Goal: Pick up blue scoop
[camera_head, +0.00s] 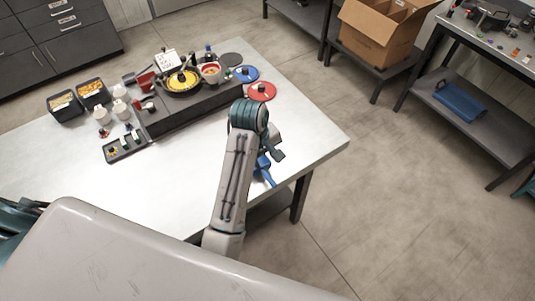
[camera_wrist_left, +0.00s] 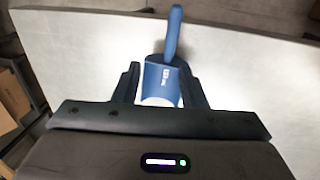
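The blue scoop (camera_head: 264,171) lies near the right end of the light metal table (camera_head: 178,198), partly hidden by my left arm in the head view. In the left wrist view the scoop (camera_wrist_left: 161,78) shows its wide pan between my fingers, with its handle pointing away. My left gripper (camera_head: 274,155) is over the scoop. In the left wrist view the left gripper (camera_wrist_left: 160,88) has its fingers apart, one on each side of the pan. I cannot tell whether they touch it. My right gripper is not in view.
A dark seed meter base (camera_head: 190,108) with a yellow disc stands at the back of the table. The front of the table is mostly clear.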

